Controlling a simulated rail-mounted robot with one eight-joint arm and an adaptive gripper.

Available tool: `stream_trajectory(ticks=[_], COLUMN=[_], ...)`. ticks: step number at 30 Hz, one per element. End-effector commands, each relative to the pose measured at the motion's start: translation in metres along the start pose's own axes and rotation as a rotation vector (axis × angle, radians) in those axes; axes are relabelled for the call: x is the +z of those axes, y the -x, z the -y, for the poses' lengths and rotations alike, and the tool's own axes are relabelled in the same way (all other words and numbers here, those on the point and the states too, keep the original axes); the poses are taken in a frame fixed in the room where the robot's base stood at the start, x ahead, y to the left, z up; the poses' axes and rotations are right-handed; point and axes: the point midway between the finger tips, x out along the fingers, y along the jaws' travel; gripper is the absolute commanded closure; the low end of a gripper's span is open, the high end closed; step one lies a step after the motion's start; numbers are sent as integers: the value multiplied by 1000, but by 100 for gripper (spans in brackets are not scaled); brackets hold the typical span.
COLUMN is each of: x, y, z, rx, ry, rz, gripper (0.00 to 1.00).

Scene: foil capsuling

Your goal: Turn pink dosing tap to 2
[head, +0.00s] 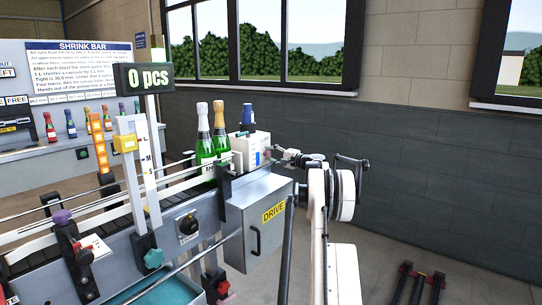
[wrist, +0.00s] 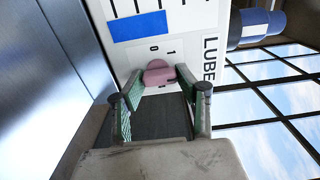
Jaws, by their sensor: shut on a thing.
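The pink dosing tap (wrist: 158,74) sits on the white face of the lube box (wrist: 188,16) in the wrist view. The numerals 0 and 1 show beside the tap; no 2 can be made out. My gripper (wrist: 160,92) has its green-padded fingers on either side of the tap and is shut on it. The tap's lower part is hidden between the fingers, and I cannot tell which numeral it points to. In the head view my gripper (head: 276,153) reaches in from the right to the white lube box (head: 247,154), where the tap is too small to make out.
Two green bottles (head: 212,142) stand left of the lube box. The grey drive cabinet (head: 257,225) is below, with the conveyor and its rails at the left. A blue cap (wrist: 262,26) tops the box.

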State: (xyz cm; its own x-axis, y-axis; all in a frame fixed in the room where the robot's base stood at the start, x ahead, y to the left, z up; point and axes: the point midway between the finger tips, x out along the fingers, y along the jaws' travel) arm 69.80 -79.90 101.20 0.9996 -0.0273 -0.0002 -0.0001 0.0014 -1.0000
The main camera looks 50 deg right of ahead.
Motion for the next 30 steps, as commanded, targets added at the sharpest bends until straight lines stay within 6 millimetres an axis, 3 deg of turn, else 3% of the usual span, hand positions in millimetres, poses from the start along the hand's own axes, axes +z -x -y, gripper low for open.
stream_trajectory(ticks=[8,9,12,23,30], x=[0,0,0,0,-1], y=[0,0,0,5,43], z=[-1,-1,0,0,0], rx=[1,1,1,0,0], ry=[1,1,1,1,1], rz=[1,1,0,-1,-2], gripper=[94,64,51,49,49])
